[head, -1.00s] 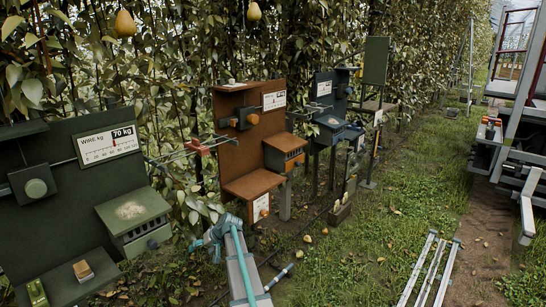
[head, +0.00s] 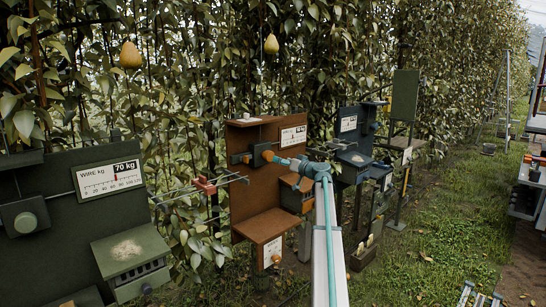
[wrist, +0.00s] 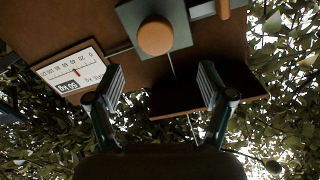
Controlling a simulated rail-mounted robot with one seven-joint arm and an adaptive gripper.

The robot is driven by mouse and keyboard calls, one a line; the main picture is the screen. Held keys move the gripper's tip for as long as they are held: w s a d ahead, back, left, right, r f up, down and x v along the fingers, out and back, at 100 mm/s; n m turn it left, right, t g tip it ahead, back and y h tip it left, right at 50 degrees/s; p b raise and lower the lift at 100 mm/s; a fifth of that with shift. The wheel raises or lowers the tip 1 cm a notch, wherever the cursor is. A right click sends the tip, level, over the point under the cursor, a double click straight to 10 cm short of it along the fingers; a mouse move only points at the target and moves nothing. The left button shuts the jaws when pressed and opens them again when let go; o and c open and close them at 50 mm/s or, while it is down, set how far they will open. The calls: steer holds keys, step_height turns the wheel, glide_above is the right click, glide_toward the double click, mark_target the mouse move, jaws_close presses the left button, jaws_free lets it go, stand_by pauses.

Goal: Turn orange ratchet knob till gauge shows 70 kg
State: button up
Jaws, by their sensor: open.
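The round orange knob (wrist: 155,36) sits on a dark square plate on the brown panel (head: 262,185); its orange also shows in the head view (head: 268,156), beside my arm's end. My gripper (wrist: 160,88) is open, its two fingers spread wide with nothing between them. In the wrist view the knob lies past the fingertips, roughly centred between them, apparently untouched. The brown panel's white gauge (wrist: 75,70) appears upside down in the wrist view, with a red pointer and a black label that seems to read 50 kg. The gauge also shows in the head view (head: 293,135), too small to read.
A green panel (head: 80,215) at the left has a WIRE kg gauge (head: 110,178) labelled 70 kg and a green knob (head: 25,222). A dark blue panel (head: 350,145) stands beyond the brown one. A small orange part (wrist: 224,8) is beside the knob plate. Foliage lies behind; the grass path is open.

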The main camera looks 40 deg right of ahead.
mark_target(271, 157)
steer(key=w+p, duration=0.1)
steer(key=w, duration=0.2)
steer(key=w+p, duration=0.1)
steer(key=w, duration=0.3)
steer(key=w+p, duration=0.1)
steer(key=w, duration=0.2)
steer(key=shift+w+a+f+p, duration=0.1)
steer(key=shift+w+f+p, duration=0.15)
steer(key=shift+w+p, duration=0.15)
steer(key=c, duration=1.2)
steer(key=shift+o, duration=0.2)
